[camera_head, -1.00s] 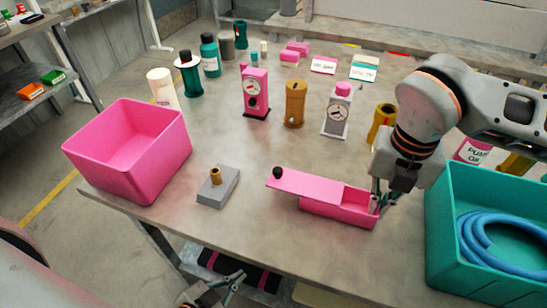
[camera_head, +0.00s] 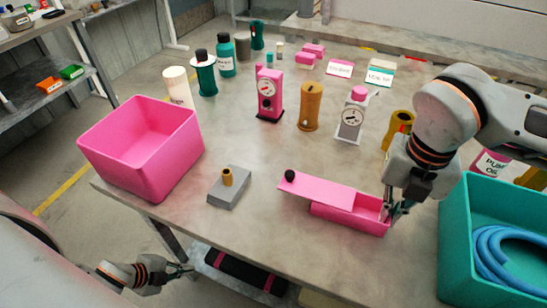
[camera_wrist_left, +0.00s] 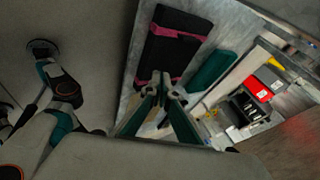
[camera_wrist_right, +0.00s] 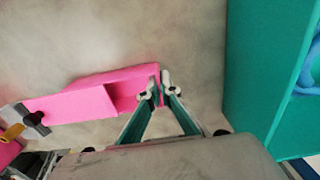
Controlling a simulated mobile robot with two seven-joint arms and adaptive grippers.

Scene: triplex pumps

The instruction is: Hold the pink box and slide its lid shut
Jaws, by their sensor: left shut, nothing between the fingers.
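The pink box (camera_head: 350,219) lies on the table near its front edge. Its pink lid (camera_head: 322,191) sticks out to the left and leaves the right end of the box open. A black knob (camera_head: 290,175) stands on the lid's left end. My right gripper (camera_head: 393,212) is at the box's right end. In the right wrist view its fingers (camera_wrist_right: 156,88) straddle the end wall of the pink box (camera_wrist_right: 90,103) and look closed on it. My left gripper (camera_head: 188,269) is shut and empty, low in front of the table; its closed fingers show in the left wrist view (camera_wrist_left: 162,82).
A grey block with a brass peg (camera_head: 229,190) stands left of the lid. A pink bin (camera_head: 150,175) is at the left and a teal bin (camera_head: 465,265) with blue hose at the right. Pumps and bottles stand behind. A lower shelf holds a black-and-pink case (camera_wrist_left: 172,48).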

